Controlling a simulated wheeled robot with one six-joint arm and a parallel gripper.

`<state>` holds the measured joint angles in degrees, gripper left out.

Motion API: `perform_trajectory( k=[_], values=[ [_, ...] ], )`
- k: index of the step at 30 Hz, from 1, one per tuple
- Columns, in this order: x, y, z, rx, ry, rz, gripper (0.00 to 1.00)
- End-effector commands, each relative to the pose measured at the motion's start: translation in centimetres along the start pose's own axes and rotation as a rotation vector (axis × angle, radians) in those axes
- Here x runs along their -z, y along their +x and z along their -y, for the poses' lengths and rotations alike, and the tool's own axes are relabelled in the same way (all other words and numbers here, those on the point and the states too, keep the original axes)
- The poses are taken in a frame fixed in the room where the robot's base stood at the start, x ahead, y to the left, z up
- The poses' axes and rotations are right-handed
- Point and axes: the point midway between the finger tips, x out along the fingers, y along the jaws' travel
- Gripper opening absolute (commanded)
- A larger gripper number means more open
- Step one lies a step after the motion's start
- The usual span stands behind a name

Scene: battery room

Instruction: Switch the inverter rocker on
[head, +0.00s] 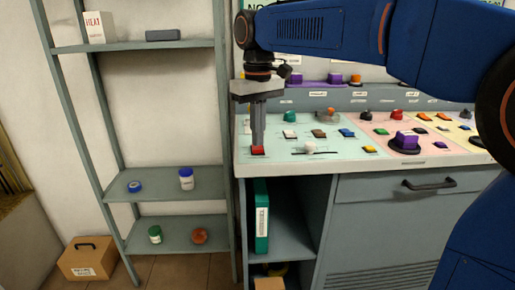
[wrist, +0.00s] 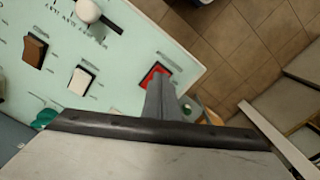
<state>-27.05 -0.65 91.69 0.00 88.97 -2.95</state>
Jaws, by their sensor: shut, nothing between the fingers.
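My gripper (head: 258,140) is shut and empty and points down at the front left corner of the console's pale green panel. Its fingertips are right at a red rocker (head: 258,150); I cannot tell whether they touch it. In the wrist view the closed fingers (wrist: 160,90) partly cover the red rocker (wrist: 155,76). A white rocker (head: 290,134), a brown rocker (head: 319,133) and a blue rocker (head: 346,132) stand in a row behind it. A yellow rocker (head: 370,149) is farther right. The labels are too small to read, so I cannot tell which is the inverter rocker.
A white slider knob (head: 309,147) sits in a slot right of the red rocker. A green knob (head: 290,116) is behind the row. A purple device (head: 406,140) stands on the pink panel. Shelves (head: 165,183) with jars are left of the console.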

Motion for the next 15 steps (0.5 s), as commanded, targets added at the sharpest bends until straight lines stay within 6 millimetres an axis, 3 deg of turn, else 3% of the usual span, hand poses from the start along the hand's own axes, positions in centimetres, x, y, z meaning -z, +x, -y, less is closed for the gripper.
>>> perform_trajectory(
  k=[15],
  values=[
    [0.01, 0.64, 0.00, 0.000, 0.000, 0.000, 0.00]
  ],
)
